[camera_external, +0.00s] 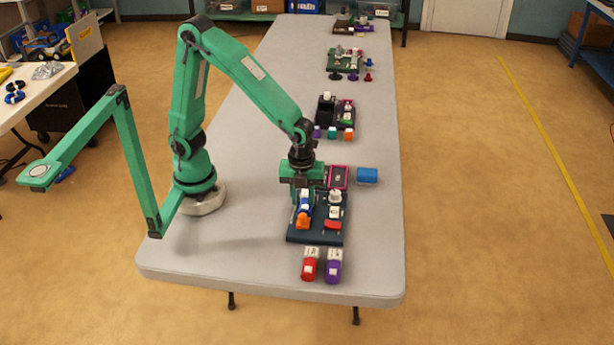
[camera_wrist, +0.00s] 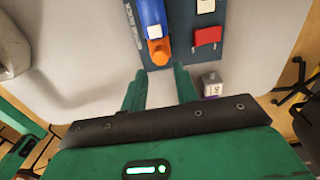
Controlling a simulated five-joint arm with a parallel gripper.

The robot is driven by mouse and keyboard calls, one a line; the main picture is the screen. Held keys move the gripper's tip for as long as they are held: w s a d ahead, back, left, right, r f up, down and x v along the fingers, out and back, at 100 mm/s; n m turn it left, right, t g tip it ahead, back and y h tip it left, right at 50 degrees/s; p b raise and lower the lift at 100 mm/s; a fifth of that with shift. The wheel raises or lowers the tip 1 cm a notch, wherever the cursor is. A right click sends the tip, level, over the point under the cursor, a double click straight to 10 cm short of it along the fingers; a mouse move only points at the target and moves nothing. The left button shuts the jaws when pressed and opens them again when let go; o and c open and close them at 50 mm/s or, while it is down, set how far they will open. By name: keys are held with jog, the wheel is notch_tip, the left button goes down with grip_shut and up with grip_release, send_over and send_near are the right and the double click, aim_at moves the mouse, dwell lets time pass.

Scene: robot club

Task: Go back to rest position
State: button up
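My gripper (camera_external: 302,197) hangs over the left part of a dark board (camera_external: 322,238) at the near end of the table. In the wrist view my two green fingers (camera_wrist: 160,76) are apart, with nothing seen held between them. A blue and orange piece with a white label (camera_external: 303,218) lies on the board under the gripper. Its orange end shows just beyond the fingertips in the wrist view (camera_wrist: 158,52). Whether the fingers touch it cannot be told. My arm is stretched out from its base, bent at the elbow.
A red piece (camera_external: 333,225) lies on the board's right. A red capsule (camera_external: 309,268) and a purple capsule (camera_external: 333,269) lie before it. A pink-rimmed tray (camera_external: 347,183) and a blue box (camera_external: 367,175) stand behind. More boards line the table (camera_external: 240,255); its near left is clear.

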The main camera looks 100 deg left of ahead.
jog(key=s+a+r+n+t, duration=0.2)
jog(key=s+a+r+n, duration=0.3)
jog(key=s+r+n, duration=0.1)
jog(key=s+a+r+n+t, duration=0.3)
jog(key=s+r+n, duration=0.3)
jog(key=n, duration=0.5)
notch_tip(320, 180, up, 2)
jog(key=shift+a+r+n, duration=0.1)
jog(key=shift+a+n, duration=0.2)
jog(key=shift+a, duration=0.55)
